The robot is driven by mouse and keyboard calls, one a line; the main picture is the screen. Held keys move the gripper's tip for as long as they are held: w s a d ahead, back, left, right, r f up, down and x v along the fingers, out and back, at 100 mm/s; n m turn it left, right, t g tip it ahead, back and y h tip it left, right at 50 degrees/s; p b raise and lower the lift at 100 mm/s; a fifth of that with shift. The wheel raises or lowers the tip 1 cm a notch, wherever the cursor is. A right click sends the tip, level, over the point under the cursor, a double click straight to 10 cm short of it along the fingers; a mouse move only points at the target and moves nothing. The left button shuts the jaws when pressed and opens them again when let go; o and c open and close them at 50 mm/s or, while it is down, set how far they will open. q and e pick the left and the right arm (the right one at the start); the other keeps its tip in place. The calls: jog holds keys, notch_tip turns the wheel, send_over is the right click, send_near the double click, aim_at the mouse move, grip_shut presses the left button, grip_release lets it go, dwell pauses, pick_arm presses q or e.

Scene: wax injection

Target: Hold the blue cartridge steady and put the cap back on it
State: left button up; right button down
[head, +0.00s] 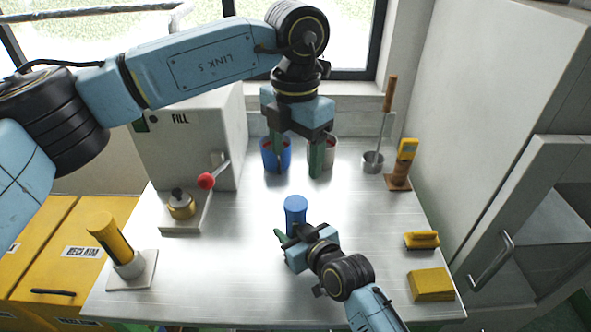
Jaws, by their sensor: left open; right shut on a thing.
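The blue cartridge (296,214) stands upright near the middle of the metal table. Its top is a flat, lighter blue disc; I cannot tell whether this is the cap or the cartridge's own end. I see no separate loose cap. My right gripper (288,238) is shut on the lower part of the cartridge, which it partly hides. My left gripper (296,156) is open and points down, above and behind the cartridge in the picture. Nothing shows between its fingers, and it is apart from the cartridge.
A blue pot (268,157) and a grey pot (330,150) stand behind my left gripper. A FILL machine (190,150) with a red-knobbed lever (206,181) stands left. A yellow cylinder (107,234), ladle (373,161), brush (421,240) and yellow block (431,285) line the sides.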

pick_arm(q)
jog(key=shift+r, duration=0.45)
pick_arm(e)
jog(key=c, duration=0.8)
grip_release()
pick_arm(q)
jog(key=shift+r+p, duration=0.95)
jog(key=shift+p, duration=0.05)
pick_arm(e)
jog(key=v, duration=1.3)
jog(key=shift+s, duration=0.2)
jog(key=shift+d, duration=0.1)
